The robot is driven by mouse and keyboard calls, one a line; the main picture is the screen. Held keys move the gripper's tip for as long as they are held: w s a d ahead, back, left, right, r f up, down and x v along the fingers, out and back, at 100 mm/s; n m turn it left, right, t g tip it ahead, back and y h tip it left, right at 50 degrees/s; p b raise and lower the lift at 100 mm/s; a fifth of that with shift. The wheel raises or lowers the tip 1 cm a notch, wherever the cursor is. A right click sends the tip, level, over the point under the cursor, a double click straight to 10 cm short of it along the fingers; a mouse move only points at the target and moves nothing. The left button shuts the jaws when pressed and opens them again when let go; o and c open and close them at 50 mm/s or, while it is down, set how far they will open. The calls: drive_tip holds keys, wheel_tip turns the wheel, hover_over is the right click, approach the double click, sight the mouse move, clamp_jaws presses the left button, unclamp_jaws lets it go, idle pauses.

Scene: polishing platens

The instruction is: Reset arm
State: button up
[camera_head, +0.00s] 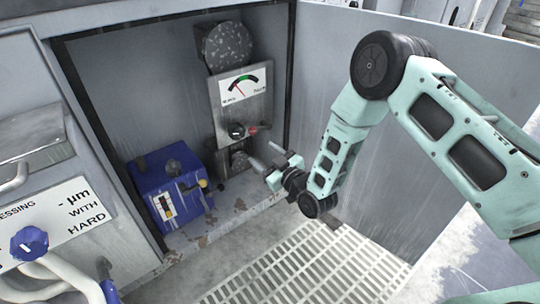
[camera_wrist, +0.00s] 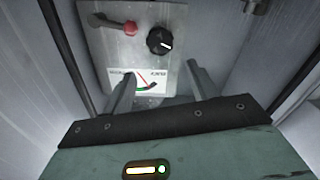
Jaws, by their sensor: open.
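My gripper (camera_head: 267,157) is open in the head view, with its two fingers pointing left toward the lower part of a grey gauge panel (camera_head: 226,113). The fingers also show apart in the wrist view (camera_wrist: 160,75), with nothing held between them. The panel carries a dial gauge (camera_head: 240,88), a black knob (camera_head: 236,131) and a small red-tipped lever (camera_head: 253,129). In the wrist view the panel appears upside down, with the red-tipped lever (camera_wrist: 130,28), the black knob (camera_wrist: 160,41) and the gauge (camera_wrist: 148,80) beyond the fingers. The fingers appear apart from the panel controls.
A blue box (camera_head: 172,190) with a dark knob and yellow parts stands on the recess floor. Dark speckled discs (camera_head: 228,46) sit behind the panel. A slatted floor grating (camera_head: 310,265) lies below. A labelled cabinet (camera_head: 60,225) with a blue knob is at left.

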drive_tip(key=shift+v, duration=1)
drive_tip(key=s+a+r+g+h, duration=0.3)
drive_tip(key=s+r+g, duration=0.55)
drive_tip(key=r, duration=0.25)
drive_tip(key=s+d+r+m+g+h+p, duration=0.1)
drive_tip(key=s+d+r+g+h, duration=0.2)
drive_tip(key=s, duration=0.6)
drive_tip(key=s+d+r+m+g+h, duration=0.1)
drive_tip(key=s+d+r, duration=0.2)
drive_tip(key=s+d, duration=0.45)
drive_tip(key=s+d+r+g+h+p, duration=0.1)
drive_tip(key=s+d+r+g+h, duration=0.15)
drive_tip(key=s, duration=0.85)
wheel_tip(320, 180, up, 32)
drive_tip(key=p, duration=3)
drive_tip(key=shift+f+p, duration=0.2)
drive_tip(key=shift+p, duration=0.15)
